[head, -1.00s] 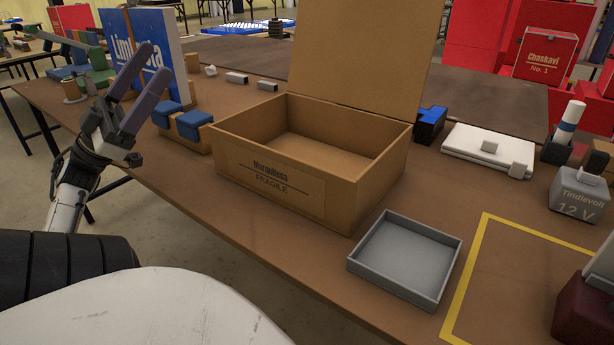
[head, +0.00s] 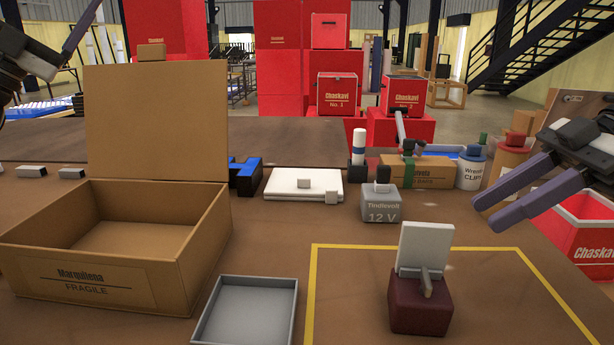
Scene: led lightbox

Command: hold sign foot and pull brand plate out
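The sign stands in the front right of the head view. Its dark red foot (head: 420,308) is a block on the table inside the yellow outline. A pale brand plate (head: 425,249) rises from the foot, leaning slightly, with a small grey piece in front of its lower part. My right gripper (head: 485,215) is at the right, above the table and apart from the sign; its two purple fingers are apart and empty. My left gripper (head: 80,28) is raised at the upper left, cut by the frame edge. Only one finger shows clearly, far from the sign.
A yellow outline (head: 313,300) marks the table around the sign. A grey tray (head: 292,310) and an open cardboard box (head: 95,280) lie left of it. A 12 V block (head: 381,209) stands behind it. A red crate (head: 585,240) is below my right gripper.

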